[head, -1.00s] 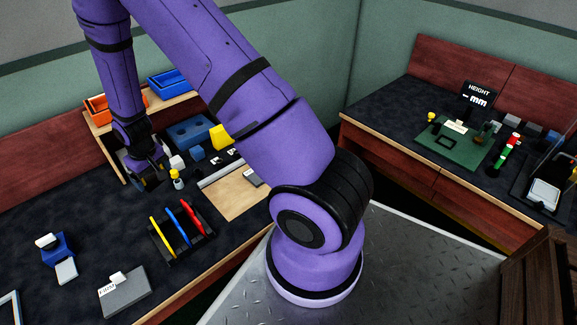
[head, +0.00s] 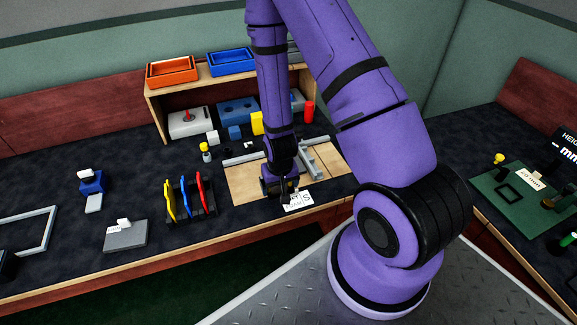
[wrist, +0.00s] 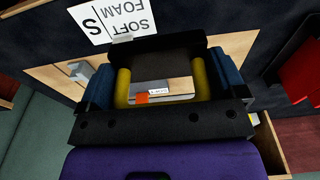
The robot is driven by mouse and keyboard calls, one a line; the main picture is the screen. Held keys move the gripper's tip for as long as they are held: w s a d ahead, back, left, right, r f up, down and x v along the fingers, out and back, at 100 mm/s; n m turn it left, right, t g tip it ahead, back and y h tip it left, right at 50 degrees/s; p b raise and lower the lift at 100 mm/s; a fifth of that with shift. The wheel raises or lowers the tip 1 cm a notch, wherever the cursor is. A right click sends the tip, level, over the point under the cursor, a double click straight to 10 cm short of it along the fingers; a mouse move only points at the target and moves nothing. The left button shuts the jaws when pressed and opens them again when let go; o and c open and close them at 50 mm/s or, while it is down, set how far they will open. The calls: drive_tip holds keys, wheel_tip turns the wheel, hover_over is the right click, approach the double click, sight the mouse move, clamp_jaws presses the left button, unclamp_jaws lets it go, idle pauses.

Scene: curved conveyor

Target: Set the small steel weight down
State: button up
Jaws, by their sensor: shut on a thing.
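My gripper (head: 283,189) is low over the front edge of the wooden board (head: 240,185), just behind a white card (head: 299,202). In the wrist view its two yellow pads (wrist: 162,84) are apart with a dark grey, shiny-looking body between them, which I take as the small steel weight (wrist: 165,66). Its outline is hard to make out, and in the head view the gripper hides it. The wrist view shows the card (wrist: 110,18) reads SOFT FOAM and S. I cannot tell whether the weight touches the board.
A rack with yellow, blue and red tools (head: 187,198) stands left of the board. Grey bars (head: 312,160) lie behind my gripper. A shelf (head: 160,98) with an orange tray (head: 172,70) and a blue tray (head: 231,62) is at the back.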

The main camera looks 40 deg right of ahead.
drive_tip(key=w+d, duration=0.3)
drive_tip(key=w+d+f, duration=0.1)
drive_tip(key=w+d, duration=0.2)
drive_tip(key=d, duration=0.1)
drive_tip(key=w+d, duration=0.3)
drive_tip(key=w, duration=0.1)
drive_tip(key=shift+d+f, duration=0.15)
drive_tip(key=shift+d, duration=0.05)
drive_tip(key=shift+f, duration=1.75)
drive_tip(key=shift+f, duration=0.1)
drive_tip(key=o, duration=1)
